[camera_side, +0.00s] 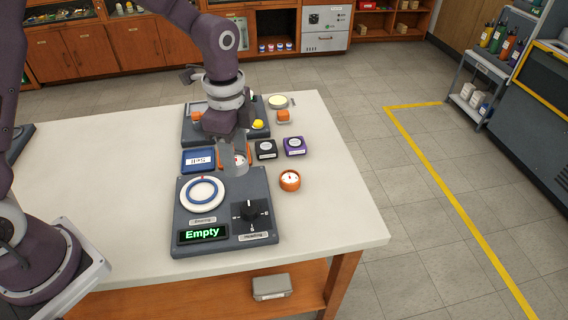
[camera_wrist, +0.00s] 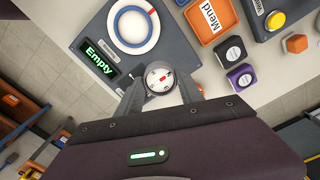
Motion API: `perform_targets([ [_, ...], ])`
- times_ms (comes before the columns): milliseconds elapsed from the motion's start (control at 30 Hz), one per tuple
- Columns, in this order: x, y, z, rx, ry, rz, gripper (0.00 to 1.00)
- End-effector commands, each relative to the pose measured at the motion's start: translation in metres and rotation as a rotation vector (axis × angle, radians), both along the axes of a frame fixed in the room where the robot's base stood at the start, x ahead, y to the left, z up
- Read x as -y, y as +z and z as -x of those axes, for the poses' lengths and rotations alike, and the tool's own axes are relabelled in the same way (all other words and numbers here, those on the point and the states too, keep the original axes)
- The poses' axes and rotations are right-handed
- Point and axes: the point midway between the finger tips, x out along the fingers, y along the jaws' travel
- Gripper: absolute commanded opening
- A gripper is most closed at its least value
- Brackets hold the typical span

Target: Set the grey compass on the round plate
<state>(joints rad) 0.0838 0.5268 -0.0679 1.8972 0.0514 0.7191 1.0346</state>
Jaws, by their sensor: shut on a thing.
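The grey compass (camera_wrist: 160,78), with a white face and red needle, sits between the fingers of my gripper (camera_wrist: 161,90) in the wrist view. My gripper (camera_side: 236,167) is shut on it and holds it above the back right part of the dark test panel in the side view. The round plate (camera_side: 202,194) is white with a blue ring and lies on that panel, to the left of and in front of my gripper. It also shows in the wrist view (camera_wrist: 123,35), with nothing on it. The panel display (camera_side: 203,234) reads "Empty".
An orange round instrument (camera_side: 290,181) sits right of the panel. Blue (camera_side: 198,160) and orange "Mend" (camera_wrist: 208,20) trays, plus black (camera_side: 266,149) and purple (camera_side: 294,146) blocks, lie behind. The table's front right is clear.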

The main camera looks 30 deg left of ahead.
Motion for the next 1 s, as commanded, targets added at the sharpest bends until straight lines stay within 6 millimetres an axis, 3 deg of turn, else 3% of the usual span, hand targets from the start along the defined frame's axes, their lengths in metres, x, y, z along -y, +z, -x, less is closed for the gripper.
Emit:
perform_targets([
  [33, -0.02, 0.0, 0.013, -0.001, 0.032, 0.0, 0.03],
  [100, -0.04, -0.001, 0.031, 0.0, 0.064, 0.0, 0.03],
  [267, -0.062, -0.004, 0.055, 0.001, 0.101, 0.001, 0.03],
  [700, -0.063, -0.047, 0.058, -0.002, 0.103, 0.001, 0.03],
  [1000, -0.063, -0.052, 0.058, 0.0, 0.103, 0.0, 0.03],
])
